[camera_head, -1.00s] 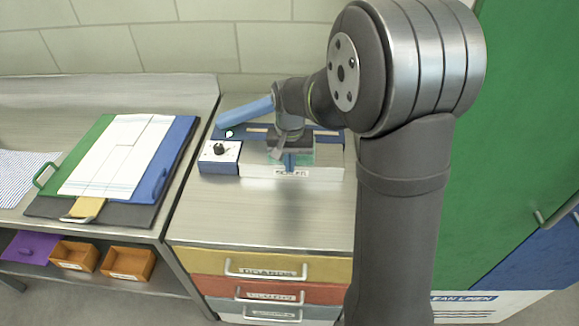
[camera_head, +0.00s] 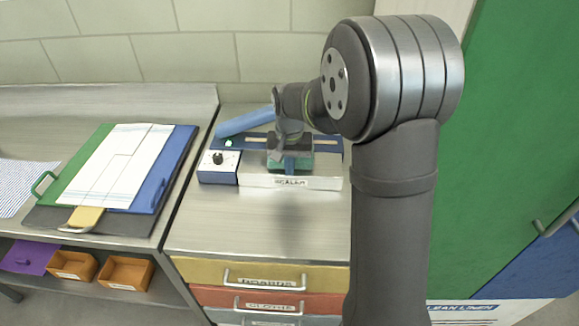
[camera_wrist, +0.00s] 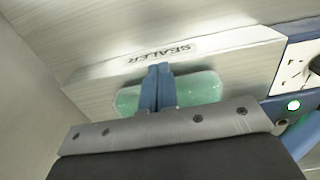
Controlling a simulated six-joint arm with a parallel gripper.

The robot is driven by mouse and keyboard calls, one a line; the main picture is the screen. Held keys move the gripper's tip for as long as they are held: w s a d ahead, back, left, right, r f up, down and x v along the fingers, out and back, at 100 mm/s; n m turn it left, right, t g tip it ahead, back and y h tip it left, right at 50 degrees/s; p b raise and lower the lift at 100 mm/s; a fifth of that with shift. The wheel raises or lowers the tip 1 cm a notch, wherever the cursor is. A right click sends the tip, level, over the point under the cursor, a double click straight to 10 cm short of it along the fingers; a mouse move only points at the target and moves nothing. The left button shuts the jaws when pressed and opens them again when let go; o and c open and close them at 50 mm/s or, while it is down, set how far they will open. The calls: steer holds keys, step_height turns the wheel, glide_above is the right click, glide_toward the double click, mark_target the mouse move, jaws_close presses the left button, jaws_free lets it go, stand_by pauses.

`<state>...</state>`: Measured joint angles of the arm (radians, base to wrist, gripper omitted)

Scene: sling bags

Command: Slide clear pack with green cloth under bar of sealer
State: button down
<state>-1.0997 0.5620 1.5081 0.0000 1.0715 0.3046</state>
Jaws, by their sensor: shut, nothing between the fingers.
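The clear pack with green cloth (camera_head: 304,164) lies on the sealer's pale platform, behind the front label. It also shows in the wrist view (camera_wrist: 205,86) on both sides of my fingers. The sealer (camera_head: 318,183) has a blue control box with a black knob at its left. A light blue bar-like handle (camera_head: 245,122) slants up at the back left. My gripper (camera_head: 289,170) is shut and empty, pointing down, its fingers over or against the middle of the pack. In the wrist view the gripper (camera_wrist: 158,108) hides the pack's far side and the sealing line.
A drawer cabinet with a bare metal top (camera_head: 250,225) carries the sealer. At left, a table (camera_head: 60,117) holds a board with white sheets (camera_head: 115,165) and a yellow-handled clip. Orange bins (camera_head: 125,272) sit below. A green door (camera_head: 520,140) stands at right.

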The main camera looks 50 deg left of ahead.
steer(key=shift+s+d, duration=1.25)
step_height(320, 180, up, 10)
steer(key=shift+d, duration=0.15)
steer(key=shift+s, duration=0.1)
step_height(320, 180, down, 9)
steer(key=shift+f, duration=0.2)
steer(key=w+a, duration=0.2)
steer(key=shift+w+a+f, duration=0.3)
steer(key=shift+w+a, duration=0.05)
steer(key=shift+a, duration=0.05)
steer(key=shift+s+d, duration=0.5)
steer(key=shift+w+a, duration=0.1)
